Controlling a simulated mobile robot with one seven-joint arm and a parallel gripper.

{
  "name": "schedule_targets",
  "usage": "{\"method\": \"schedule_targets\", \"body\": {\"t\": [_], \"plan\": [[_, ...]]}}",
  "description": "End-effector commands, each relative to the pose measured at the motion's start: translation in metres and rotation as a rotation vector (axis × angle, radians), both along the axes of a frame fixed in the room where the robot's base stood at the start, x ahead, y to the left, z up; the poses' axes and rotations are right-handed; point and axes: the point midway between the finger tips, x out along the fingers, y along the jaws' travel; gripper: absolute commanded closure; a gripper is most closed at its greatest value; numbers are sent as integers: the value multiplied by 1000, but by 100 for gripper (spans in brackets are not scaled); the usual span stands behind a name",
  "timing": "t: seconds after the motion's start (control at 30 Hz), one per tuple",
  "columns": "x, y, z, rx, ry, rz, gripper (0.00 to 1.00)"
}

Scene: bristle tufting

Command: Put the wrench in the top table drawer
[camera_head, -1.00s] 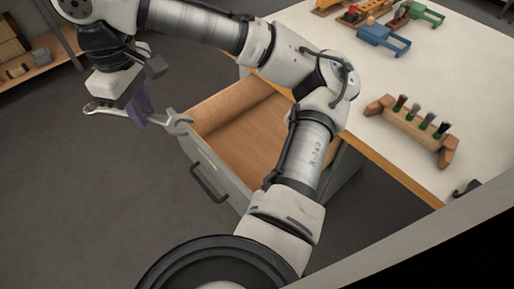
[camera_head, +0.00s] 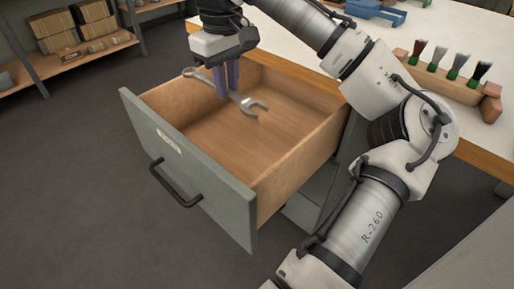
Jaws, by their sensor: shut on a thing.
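The silver wrench (camera_head: 247,103) is held by my gripper (camera_head: 232,90), whose purple fingers are shut on its handle. The wrench lies roughly level above the inside of the open top drawer (camera_head: 215,189), with one open end toward the right front and the other end toward the left back. The drawer is pulled out from the table (camera_head: 468,143). It has a grey front with a dark handle (camera_head: 175,184) and a small label, and its wooden floor looks empty. I cannot tell how high the wrench is above the floor.
A wooden holder with several upright brushes (camera_head: 447,75) stands on the table at the right. Blue tools (camera_head: 375,10) lie at the table's back. A shelf (camera_head: 85,55) with boxes stands at the upper left. The grey floor left of the drawer is clear.

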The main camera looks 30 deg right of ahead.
Motion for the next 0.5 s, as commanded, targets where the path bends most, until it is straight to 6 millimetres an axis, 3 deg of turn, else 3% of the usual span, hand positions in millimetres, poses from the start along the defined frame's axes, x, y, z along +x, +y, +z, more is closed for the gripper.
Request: {"method": "schedule_targets", "body": {"t": [0.17, 0.5], "plan": [[-1, -4, -26, 3, 0, -9, 100], [-1, -4, -116, -1, 1, -10, 100]]}}
